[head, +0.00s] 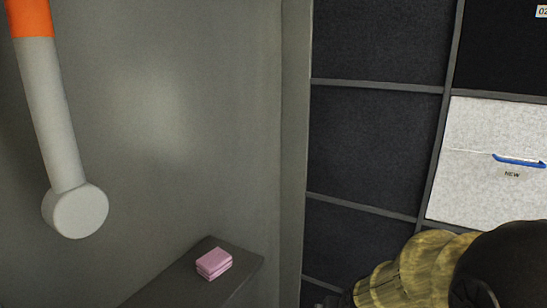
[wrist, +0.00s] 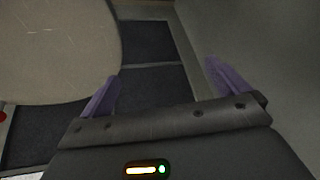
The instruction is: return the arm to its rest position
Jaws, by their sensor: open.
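My gripper (wrist: 162,72) shows in the wrist view with its two purple fingers spread wide apart. Nothing is between the fingers. The gripper body is dark grey and fills the bottom of that view. I cannot make out the gripper in the head view.
A pink block-like stack (head: 214,264) sits on a dark ledge (head: 190,283) against the grey wall (head: 200,110). Dark floor panels and a pale panel (head: 490,185) marked "NEW" lie right. A large pale round surface (wrist: 55,50) is close to the left finger.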

